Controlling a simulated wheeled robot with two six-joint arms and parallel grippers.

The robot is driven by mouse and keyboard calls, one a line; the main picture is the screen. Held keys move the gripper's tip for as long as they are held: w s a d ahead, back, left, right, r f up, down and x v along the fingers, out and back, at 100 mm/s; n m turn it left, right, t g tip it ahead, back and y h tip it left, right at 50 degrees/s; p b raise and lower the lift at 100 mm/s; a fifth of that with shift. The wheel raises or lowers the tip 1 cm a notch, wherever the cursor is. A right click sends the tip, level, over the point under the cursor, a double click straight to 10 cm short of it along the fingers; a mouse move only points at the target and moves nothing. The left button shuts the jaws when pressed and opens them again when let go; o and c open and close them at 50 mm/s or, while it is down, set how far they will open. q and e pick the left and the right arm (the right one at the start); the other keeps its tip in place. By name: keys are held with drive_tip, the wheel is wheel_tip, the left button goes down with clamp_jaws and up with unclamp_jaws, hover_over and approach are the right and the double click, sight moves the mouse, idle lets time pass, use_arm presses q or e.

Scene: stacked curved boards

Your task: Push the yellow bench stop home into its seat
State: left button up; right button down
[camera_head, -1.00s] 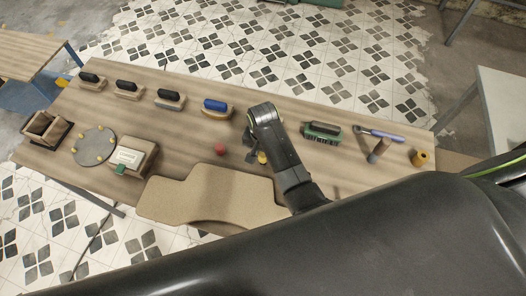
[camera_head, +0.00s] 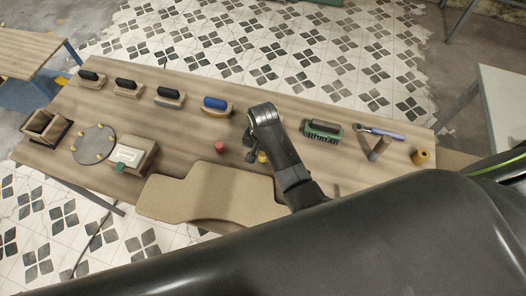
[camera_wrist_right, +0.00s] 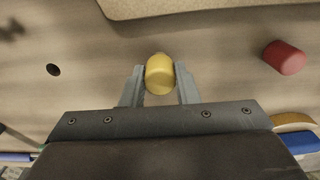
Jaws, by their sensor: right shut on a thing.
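The yellow bench stop (camera_wrist_right: 159,72) is a short rounded peg, held between the two grey fingers of my right gripper (camera_wrist_right: 160,88) in the right wrist view. In the head view the yellow stop (camera_head: 262,157) shows small and partly hidden beside my right gripper (camera_head: 253,155), low over the wooden bench. Its lower end and its seat are hidden, so I cannot tell how deep it sits. A red stop (camera_head: 220,146) stands apart to the left in the head view; it is at the right in the wrist view (camera_wrist_right: 286,58). My left gripper is not in view.
A tan curved board (camera_head: 210,195) lies at the bench's front edge. Several handled blocks, including a blue-topped one (camera_head: 216,106), line the back. A dark hole (camera_wrist_right: 53,70) shows in the bench.

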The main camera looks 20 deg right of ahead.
drive_tip(key=shift+f+b, duration=0.45)
drive_tip(key=shift+f, duration=0.5)
drive_tip(key=c, duration=1)
unclamp_jaws()
drive_tip(key=shift+c, duration=0.2)
drive_tip(key=shift+r, duration=0.15)
